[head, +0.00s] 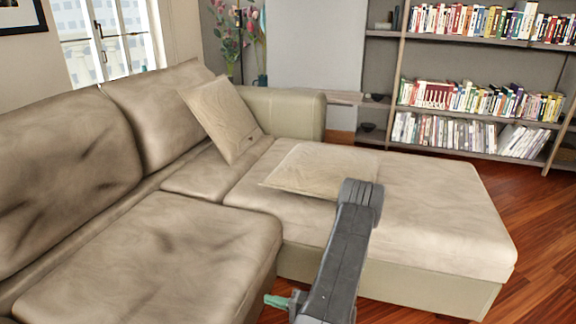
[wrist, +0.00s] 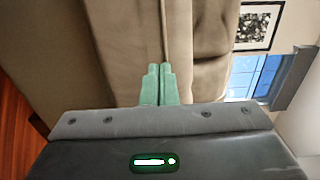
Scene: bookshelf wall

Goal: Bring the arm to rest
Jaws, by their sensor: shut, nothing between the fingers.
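My gripper (wrist: 159,84) shows in the wrist view with its two green fingers side by side, shut and empty. In the head view a green fingertip of my gripper (head: 277,301) shows at the bottom, beside my dark grey arm link. The rest of the gripper is mostly hidden behind the arm in that view. The gripper is in front of the beige sofa (head: 150,265), near its front edge in the picture. I cannot tell the exact gap between them.
A beige cushion (head: 322,168) lies flat on the sofa's chaise part, and another cushion (head: 220,118) leans at the corner. A bookshelf (head: 470,158) stands at the back right. Bare wooden floor (head: 545,235) is at the right.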

